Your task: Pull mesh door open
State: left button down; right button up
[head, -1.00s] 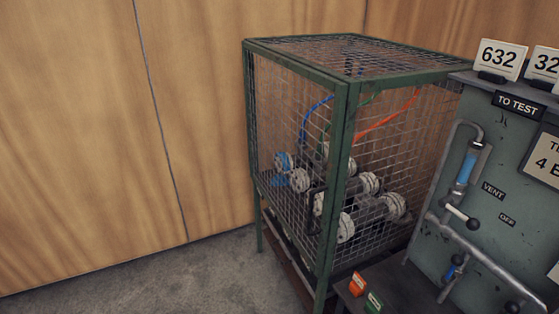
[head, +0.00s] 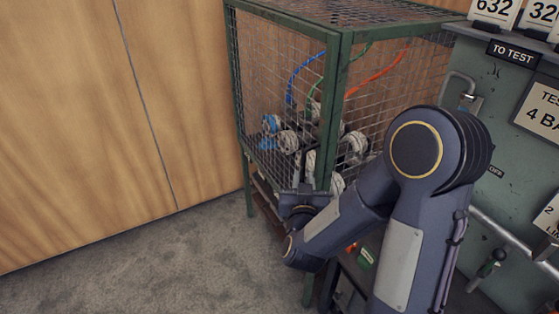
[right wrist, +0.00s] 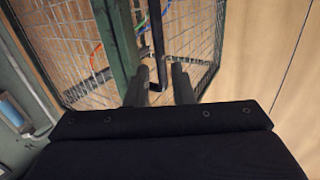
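The mesh door (head: 262,75) is the left face of a green-framed wire cage and looks shut. In the right wrist view the door mesh (right wrist: 196,40) is beside a green corner post (right wrist: 114,45). A black bar handle (right wrist: 157,45) stands on the door near that post. My right gripper (head: 303,188) is at the lower part of the door, by the corner post. In the right wrist view its two fingers (right wrist: 160,85) are apart, with the handle's lower end between them in the picture. Contact cannot be told. My left gripper is not in view.
Inside the cage are flanged pipe pieces (head: 288,141) and blue, green and orange hoses (head: 377,70). A grey-green test panel (head: 502,85) with pipes and valves stands close on the right. Wood panelling (head: 60,120) is behind; the floor (head: 150,265) at left is clear.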

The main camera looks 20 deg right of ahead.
aim_at(303, 167)
jog(key=shift+w+a+h, duration=0.1)
jog(key=shift+h, duration=0.2)
jog(key=shift+w, duration=0.25)
jog(key=p+x, duration=0.1)
jog(key=x, duration=0.6)
jog(key=shift+r+p, duration=0.1)
jog(key=shift+p, duration=0.25)
jog(key=shift+c, duration=0.2)
grip_shut()
